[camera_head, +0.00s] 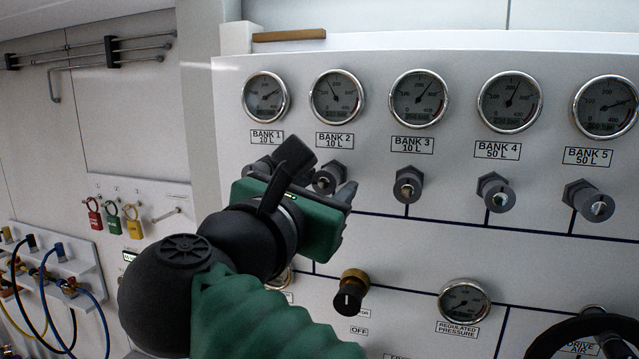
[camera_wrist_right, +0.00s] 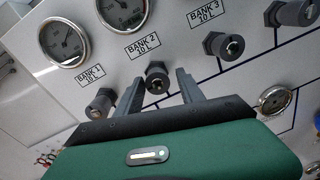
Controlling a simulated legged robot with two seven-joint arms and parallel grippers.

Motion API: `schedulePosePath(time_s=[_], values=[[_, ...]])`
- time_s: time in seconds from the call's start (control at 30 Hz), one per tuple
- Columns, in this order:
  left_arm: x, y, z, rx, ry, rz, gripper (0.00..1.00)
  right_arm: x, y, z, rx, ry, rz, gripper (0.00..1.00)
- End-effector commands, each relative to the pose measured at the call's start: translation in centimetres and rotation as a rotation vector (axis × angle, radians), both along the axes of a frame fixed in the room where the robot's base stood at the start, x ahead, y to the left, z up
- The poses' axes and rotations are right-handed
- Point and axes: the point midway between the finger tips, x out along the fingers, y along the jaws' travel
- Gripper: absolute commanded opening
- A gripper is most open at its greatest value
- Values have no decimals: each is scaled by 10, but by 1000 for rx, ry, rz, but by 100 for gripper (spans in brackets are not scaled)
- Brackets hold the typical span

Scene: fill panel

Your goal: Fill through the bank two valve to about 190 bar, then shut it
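The bank two valve (camera_head: 329,179) is a dark knob under the BANK 2 label, partly hidden by my gripper in the head view. It also shows in the right wrist view (camera_wrist_right: 157,77). My right gripper (camera_head: 322,172) is open, with its fingers at either side of the line to this knob; contact cannot be told. In the right wrist view the knob appears between and just beyond the fingertips (camera_wrist_right: 160,87). The bank two gauge (camera_head: 337,97) has its needle pointing up and left, below its 200 mark. My left gripper is not in view.
Neighbouring valves stand close by: bank one (camera_wrist_right: 101,102) and bank three (camera_head: 408,186). A black and brass knob (camera_head: 351,293) and the regulated pressure gauge (camera_head: 464,302) sit below. Coloured padlocks (camera_head: 112,219) and hoses (camera_head: 45,290) are at the left.

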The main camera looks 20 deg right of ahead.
Motion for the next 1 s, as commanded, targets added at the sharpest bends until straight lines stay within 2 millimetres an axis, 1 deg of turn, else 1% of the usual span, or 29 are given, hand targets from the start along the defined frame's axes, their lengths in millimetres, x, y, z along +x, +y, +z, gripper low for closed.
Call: schedulePosePath(time_s=[0.03, 0.3, 0.33, 1.0], values=[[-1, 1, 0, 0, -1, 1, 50, -1, 2, 1, 0, 0, 2, 37], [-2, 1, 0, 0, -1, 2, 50, -5, 4, 2, 0, -4, 9, 2], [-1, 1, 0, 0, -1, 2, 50, -5, 4, 2, 0, -4, 9, 0], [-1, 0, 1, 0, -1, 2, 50, -6, 4, 4, 0, -7, 10, 0]])
